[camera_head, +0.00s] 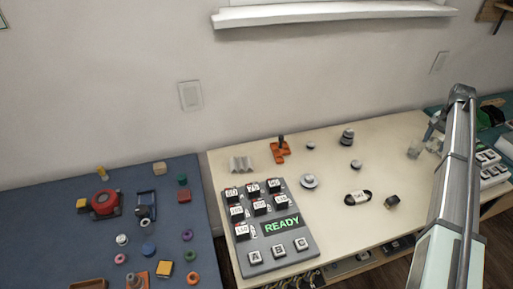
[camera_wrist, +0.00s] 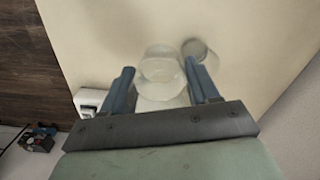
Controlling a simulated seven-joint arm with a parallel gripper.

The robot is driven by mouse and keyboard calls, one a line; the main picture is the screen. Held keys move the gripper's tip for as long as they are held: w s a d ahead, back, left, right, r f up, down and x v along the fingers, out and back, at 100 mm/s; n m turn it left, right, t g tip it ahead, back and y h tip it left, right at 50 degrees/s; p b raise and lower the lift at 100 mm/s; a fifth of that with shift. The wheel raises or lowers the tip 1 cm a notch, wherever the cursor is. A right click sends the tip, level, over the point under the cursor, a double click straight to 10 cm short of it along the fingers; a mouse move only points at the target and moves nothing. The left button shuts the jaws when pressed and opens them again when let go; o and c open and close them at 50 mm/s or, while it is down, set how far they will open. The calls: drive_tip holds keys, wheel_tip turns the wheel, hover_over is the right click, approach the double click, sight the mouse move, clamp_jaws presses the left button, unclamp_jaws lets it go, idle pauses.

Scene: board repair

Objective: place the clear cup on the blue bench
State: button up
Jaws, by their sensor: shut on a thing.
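My gripper (camera_wrist: 160,82) is shut on a clear cup (camera_wrist: 162,68), which sits between its two blue fingers in the wrist view. A second clear vessel (camera_wrist: 197,50) stands just beyond the right finger. In the head view clear glassware (camera_head: 415,151) shows faintly at the right end of the pale table, beside my arm; which piece is the held one is hard to tell. Whether the held cup touches the table is not clear. The blue bench (camera_head: 45,205) is at the far left of the head view, away from my gripper.
The pale table (camera_head: 340,160) lies between. A teal surface (camera_head: 492,104) is at far right.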

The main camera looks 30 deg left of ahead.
drive_tip(key=s+a+n, duration=0.2)
drive_tip(key=s+a, duration=0.2)
drive_tip(key=a, duration=1.3)
drive_tip(key=s+a+n, duration=0.3)
drive_tip(key=a, duration=1.4)
drive_tip(key=s+a+n, duration=0.2)
drive_tip(key=s+a, duration=0.2)
drive_tip(key=a, duration=1.3)
drive_tip(key=s+a+n, duration=0.7)
drive_tip(key=s+a, duration=2.7)
drive_tip(key=a, duration=0.1)
drive_tip(key=shift+s+a+r, duration=0.15)
drive_tip(key=shift+s, duration=0.2)
drive_tip(key=shift+n, duration=0.4)
drive_tip(key=shift+f, duration=5)
drive_tip(key=shift+f, duration=0.1)
